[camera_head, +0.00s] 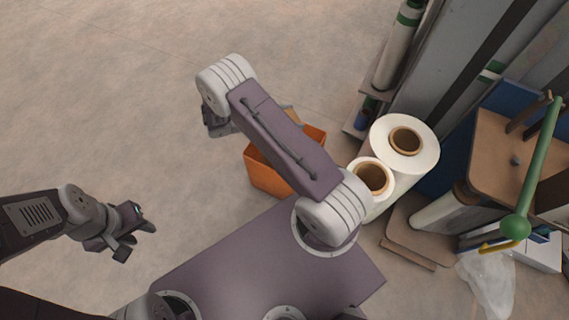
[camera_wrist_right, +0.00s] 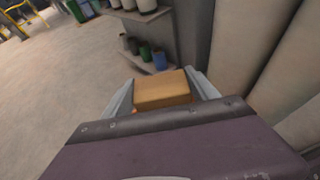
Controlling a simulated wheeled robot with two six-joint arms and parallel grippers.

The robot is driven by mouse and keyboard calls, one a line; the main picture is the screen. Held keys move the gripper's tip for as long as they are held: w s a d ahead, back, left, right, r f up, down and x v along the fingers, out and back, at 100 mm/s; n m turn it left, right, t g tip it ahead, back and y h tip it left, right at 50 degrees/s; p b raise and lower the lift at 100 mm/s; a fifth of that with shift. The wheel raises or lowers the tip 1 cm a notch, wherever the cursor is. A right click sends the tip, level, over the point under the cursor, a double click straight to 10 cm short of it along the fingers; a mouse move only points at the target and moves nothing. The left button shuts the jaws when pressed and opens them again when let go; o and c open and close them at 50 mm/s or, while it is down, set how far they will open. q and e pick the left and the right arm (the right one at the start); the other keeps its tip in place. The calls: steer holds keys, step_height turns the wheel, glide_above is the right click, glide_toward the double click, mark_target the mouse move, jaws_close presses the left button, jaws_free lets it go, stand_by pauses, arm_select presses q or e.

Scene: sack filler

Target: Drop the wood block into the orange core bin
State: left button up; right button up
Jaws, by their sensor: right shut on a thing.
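The wood block (camera_wrist_right: 162,88) is tan and sits between the two fingers of my right gripper (camera_wrist_right: 162,94) in the right wrist view. The gripper is shut on it. In the head view my right arm hides most of this gripper; a small tan piece of the block (camera_head: 292,116) shows beside the arm, near the bin's far rim. The orange core bin (camera_head: 268,178) stands on the floor, partly covered by my right arm. Whether the block is over its opening cannot be told. My left gripper (camera_head: 137,242) is at the lower left, open and empty, away from the bin.
Two large white film rolls (camera_head: 417,162) stand close to the right of the bin. Beyond them are a rack with rolls (camera_head: 396,50), a brown-topped blue unit (camera_head: 505,150) and a green post (camera_head: 535,165). The floor (camera_head: 120,110) on the left is clear.

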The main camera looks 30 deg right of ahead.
step_height(320, 180, down, 6)
steer(key=b, duration=0.6)
steer(key=o, duration=1.5)
steer(key=shift+c, duration=0.2)
steer(key=p+v, duration=0.5)
steer(key=v, duration=0.3)
steer(key=shift+r, duration=0.2)
steer(key=shift+w+a, duration=0.1)
steer(key=shift+a, duration=0.45)
